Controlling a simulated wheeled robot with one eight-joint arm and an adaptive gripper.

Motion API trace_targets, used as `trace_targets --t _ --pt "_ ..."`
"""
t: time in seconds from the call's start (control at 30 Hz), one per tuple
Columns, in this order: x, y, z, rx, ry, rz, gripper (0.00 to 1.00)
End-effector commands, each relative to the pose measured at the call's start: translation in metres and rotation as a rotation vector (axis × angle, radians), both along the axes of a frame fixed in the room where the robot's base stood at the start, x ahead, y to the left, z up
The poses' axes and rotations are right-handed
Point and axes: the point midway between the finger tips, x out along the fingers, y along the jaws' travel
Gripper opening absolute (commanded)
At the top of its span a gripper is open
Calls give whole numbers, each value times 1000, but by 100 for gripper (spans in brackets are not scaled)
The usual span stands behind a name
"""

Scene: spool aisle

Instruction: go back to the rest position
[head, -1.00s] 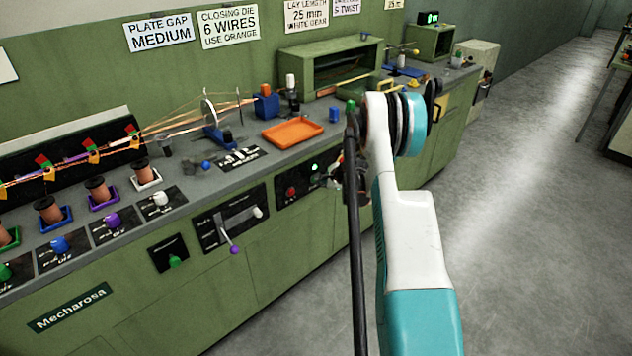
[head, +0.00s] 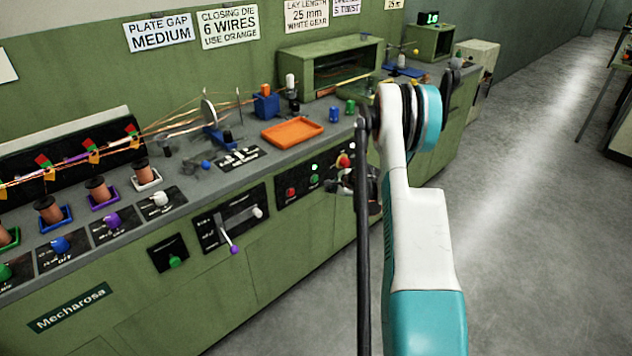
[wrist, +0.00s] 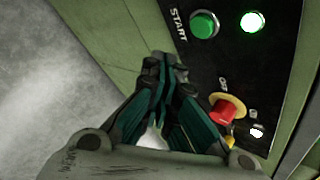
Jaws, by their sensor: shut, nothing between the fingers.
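My gripper (wrist: 165,70) is shut and empty in the wrist view, its fingertips together in front of the green bench front. In the head view, my gripper (head: 345,180) is partly hidden behind my arm, close to the bench's front face. Near it in the wrist view are a green START button (wrist: 204,25), a lit white-green lamp (wrist: 252,22) and a red emergency knob (wrist: 226,110) on a yellow collar. I cannot tell whether the gripper touches the panel.
The green bench (head: 300,230) runs along the left, with an orange tray (head: 292,132), wire spools (head: 97,190) and a lever with a purple knob (head: 233,249). Open grey floor (head: 530,230) lies to the right. A table (head: 622,70) stands at the far right.

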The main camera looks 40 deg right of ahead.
Motion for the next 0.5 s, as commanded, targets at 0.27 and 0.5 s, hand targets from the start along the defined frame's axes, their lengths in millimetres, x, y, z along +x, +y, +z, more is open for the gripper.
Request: trace_targets --t 0.27,0.5 --pt "-17 -1 0 1 0 -1 0" --pt "-16 -1 0 0 0 0 0"
